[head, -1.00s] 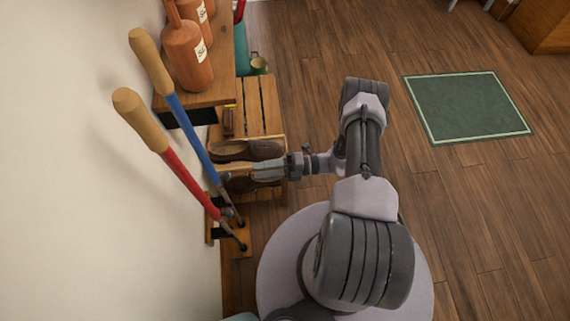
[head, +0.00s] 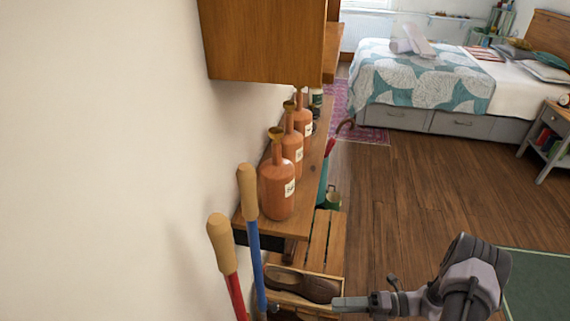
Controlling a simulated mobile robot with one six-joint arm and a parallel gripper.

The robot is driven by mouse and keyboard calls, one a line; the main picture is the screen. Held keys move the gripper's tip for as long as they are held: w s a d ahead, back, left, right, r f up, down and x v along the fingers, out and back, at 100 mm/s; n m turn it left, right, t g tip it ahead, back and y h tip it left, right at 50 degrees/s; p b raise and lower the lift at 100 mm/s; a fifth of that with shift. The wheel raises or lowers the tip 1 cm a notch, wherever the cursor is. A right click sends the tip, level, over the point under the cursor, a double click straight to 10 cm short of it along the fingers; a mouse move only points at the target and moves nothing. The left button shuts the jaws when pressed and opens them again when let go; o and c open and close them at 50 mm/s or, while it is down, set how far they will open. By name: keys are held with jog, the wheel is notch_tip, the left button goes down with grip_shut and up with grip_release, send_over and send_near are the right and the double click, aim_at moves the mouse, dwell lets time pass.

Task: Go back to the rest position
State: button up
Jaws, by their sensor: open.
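My gripper (head: 342,304) is at the bottom of the head view, seen side-on, with its grey fingers pointing left toward the wall. It is open, and I see nothing held in it. Its fingertips are by the right end of a brown shoe (head: 318,289). The shoe lies on a slatted wooden rack (head: 328,240) by the wall. Part of a second brown shoe (head: 284,315) shows at the bottom edge. My arm extends to the right of the gripper, and its lower part is out of frame.
Terracotta bottles (head: 278,190) stand on a wall shelf (head: 262,228) under a wooden cabinet (head: 265,42). A blue-handled tool (head: 256,262) and a red-handled tool (head: 236,297) rise at the left. Wooden floor (head: 425,195) is open toward the bed (head: 420,80). A green mat (head: 540,280) lies right.

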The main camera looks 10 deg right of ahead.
jog(key=a+r+n+g+h, duration=0.2)
jog(key=a+r+n+h, duration=0.15)
jog(key=r+n, duration=0.65)
jog(key=a+r+n+g+h, duration=0.25)
jog(key=r+n+h, duration=0.35)
jog(key=r, duration=0.9)
jog(key=s+a+r+n+t+h, duration=0.4)
jog(key=s+r+n+t, duration=0.3)
jog(key=s+r+n, duration=0.5)
jog(key=shift+s+a+r+n+h, duration=0.3)
jog(key=shift+a+r+n, duration=0.35)
jog(key=shift+n, duration=1.25)
jog(key=shift+f, duration=0.1)
